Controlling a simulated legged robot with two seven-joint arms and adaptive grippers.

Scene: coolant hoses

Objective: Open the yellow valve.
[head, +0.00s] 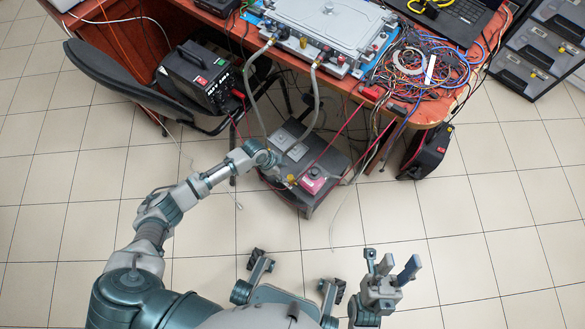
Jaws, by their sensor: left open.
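A small yellow part (291,179), which looks like the yellow valve, sits on the dark box unit (318,163) on the floor under the table edge. Its handle position is too small to tell. My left gripper (279,172) is open at the left side of this unit, close to the yellow part. I cannot tell whether they touch. My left arm hides part of the unit's left side. My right gripper (391,264) is open and empty, low in the view over the bare floor, well away from the unit.
Two grey hoses (315,95) run from the metal case (327,28) on the red-brown table (463,73) down to the unit. Tangled cables (425,65) hang over the table edge. A black chair (110,72) and a power supply (197,77) stand left. Tiled floor is free in front.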

